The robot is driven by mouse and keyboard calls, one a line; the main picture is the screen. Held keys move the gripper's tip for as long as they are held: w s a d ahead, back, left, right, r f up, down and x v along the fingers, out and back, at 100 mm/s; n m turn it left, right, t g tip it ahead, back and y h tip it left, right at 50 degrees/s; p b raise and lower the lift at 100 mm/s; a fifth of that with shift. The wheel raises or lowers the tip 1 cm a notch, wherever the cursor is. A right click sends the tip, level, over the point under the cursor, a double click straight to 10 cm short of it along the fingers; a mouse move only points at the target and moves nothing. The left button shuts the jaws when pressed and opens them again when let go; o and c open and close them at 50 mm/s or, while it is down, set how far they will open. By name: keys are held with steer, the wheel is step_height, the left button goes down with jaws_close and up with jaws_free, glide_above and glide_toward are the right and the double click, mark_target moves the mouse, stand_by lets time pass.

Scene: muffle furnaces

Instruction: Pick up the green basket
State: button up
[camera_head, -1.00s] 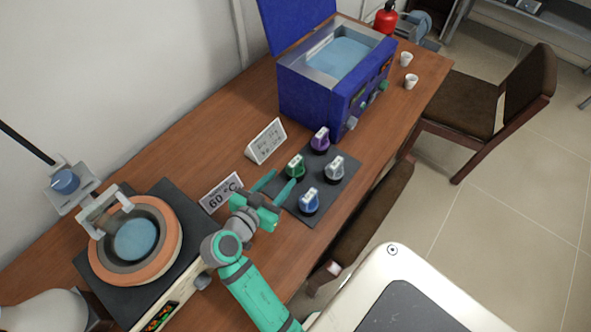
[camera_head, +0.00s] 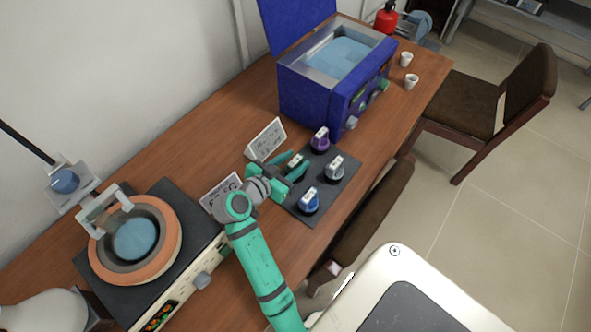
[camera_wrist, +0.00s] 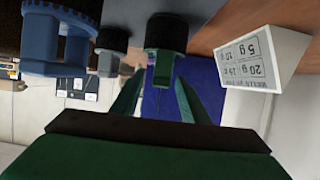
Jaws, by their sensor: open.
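The green basket (camera_head: 296,160) stands on a dark mat (camera_head: 318,215) on the wooden table, partly hidden by my gripper in the head view. My gripper (camera_head: 287,170) is open and low over the mat's left edge, its fingers pointing at the green basket. In the wrist view, which is upside down, the green basket (camera_wrist: 164,44) has a dark round base and appears just ahead of my gripper (camera_wrist: 160,92), between the lines of its two fingers. I cannot tell whether the fingers touch it.
Purple (camera_head: 320,139), grey (camera_head: 335,166) and blue (camera_head: 309,200) baskets stand close by on the mat. A weights sign (camera_head: 266,140) and a temperature sign (camera_head: 222,190) are near the arm. A blue water bath (camera_head: 312,98) is behind, and a round heated bath (camera_head: 165,225) is at left.

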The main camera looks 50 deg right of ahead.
steer(key=shift+d+f, duration=0.15)
steer(key=shift+d, duration=0.2)
steer(key=shift+c, duration=0.3)
jaws_close()
steer(key=shift+r, duration=0.2)
